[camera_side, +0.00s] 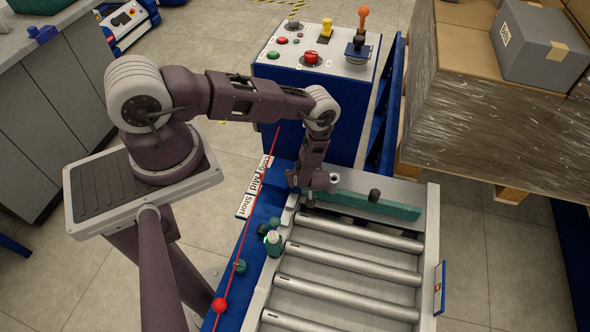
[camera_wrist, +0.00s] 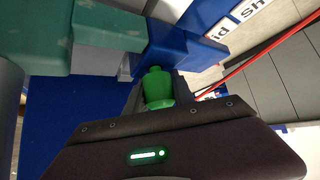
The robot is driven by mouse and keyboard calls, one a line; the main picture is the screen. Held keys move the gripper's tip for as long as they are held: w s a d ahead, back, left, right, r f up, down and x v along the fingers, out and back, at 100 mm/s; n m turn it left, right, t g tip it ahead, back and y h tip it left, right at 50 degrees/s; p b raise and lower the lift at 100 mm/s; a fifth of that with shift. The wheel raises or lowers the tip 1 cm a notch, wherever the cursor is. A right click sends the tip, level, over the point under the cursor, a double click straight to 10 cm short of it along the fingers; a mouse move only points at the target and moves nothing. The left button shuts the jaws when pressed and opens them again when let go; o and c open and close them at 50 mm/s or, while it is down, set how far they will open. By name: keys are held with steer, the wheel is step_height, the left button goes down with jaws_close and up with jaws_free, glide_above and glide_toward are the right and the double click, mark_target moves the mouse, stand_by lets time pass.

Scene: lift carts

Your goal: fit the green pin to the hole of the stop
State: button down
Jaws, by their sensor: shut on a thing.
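My gripper (camera_side: 309,194) is at the left end of the stop, a long teal bar (camera_side: 385,207) lying across the far end of the roller cart. In the wrist view the bright green pin (camera_wrist: 157,88) stands out from between my jaws, which are shut on it. The teal stop (camera_wrist: 100,22) fills the upper left of that view, and a blue part (camera_wrist: 178,48) lies close beyond the pin's tip. The pin is hidden behind my gripper in the side view. I cannot see the stop's hole or tell whether the pin touches it.
A dark knob (camera_side: 374,195) stands up at the stop. Steel rollers (camera_side: 350,262) run across the cart. Several small green and dark items, including a pale-topped bottle (camera_side: 273,243), sit on the blue left ledge. A red cord ends in a red ball (camera_side: 219,305). A control console (camera_side: 318,70) stands behind.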

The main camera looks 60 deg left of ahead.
steer(key=shift+f, duration=0.35)
